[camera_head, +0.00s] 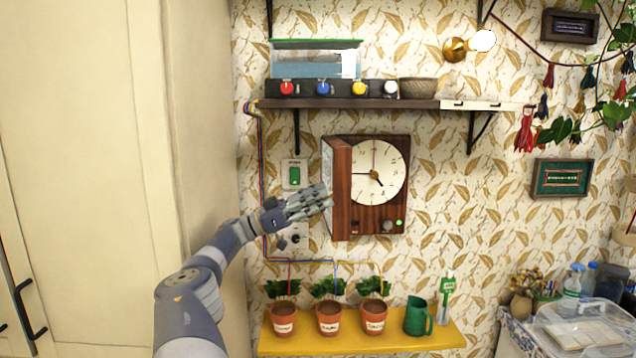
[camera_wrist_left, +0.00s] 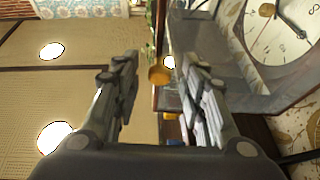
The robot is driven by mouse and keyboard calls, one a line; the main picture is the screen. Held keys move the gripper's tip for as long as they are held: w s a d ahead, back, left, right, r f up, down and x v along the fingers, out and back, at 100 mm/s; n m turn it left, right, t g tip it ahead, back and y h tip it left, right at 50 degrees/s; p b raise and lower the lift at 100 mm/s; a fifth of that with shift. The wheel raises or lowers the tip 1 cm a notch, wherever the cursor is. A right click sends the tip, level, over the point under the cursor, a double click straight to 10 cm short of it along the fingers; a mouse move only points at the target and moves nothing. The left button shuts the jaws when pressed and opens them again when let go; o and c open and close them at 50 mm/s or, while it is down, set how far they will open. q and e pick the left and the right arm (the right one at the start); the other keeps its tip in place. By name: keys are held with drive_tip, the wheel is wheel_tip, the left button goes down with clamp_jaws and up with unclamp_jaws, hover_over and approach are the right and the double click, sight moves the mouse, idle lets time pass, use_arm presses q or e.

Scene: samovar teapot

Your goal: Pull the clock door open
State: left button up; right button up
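The clock (camera_head: 365,218) is a dark wooden box on the wall, with a white round dial (camera_head: 378,172). In the left wrist view the dial (camera_wrist_left: 285,30) shows at the upper right, beside a greyish, see-through panel (camera_wrist_left: 225,50). My left gripper (camera_head: 326,196) is at the clock's left front edge, with its fingers pointing right. In the left wrist view its two fingers are apart. A small brass-coloured knob (camera_wrist_left: 159,75) shows in the gap between them; I cannot tell whether they touch it. My right gripper is not in view.
A shelf (camera_head: 340,103) with a glass tank and coloured knobs is above the clock. A tall cream cabinet (camera_head: 90,150) stands at the left.

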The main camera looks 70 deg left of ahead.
sight(333, 152)
use_arm(q)
wheel_tip(333, 152, up, 10)
drive_tip(key=shift+f, duration=0.1)
idle(0.4)
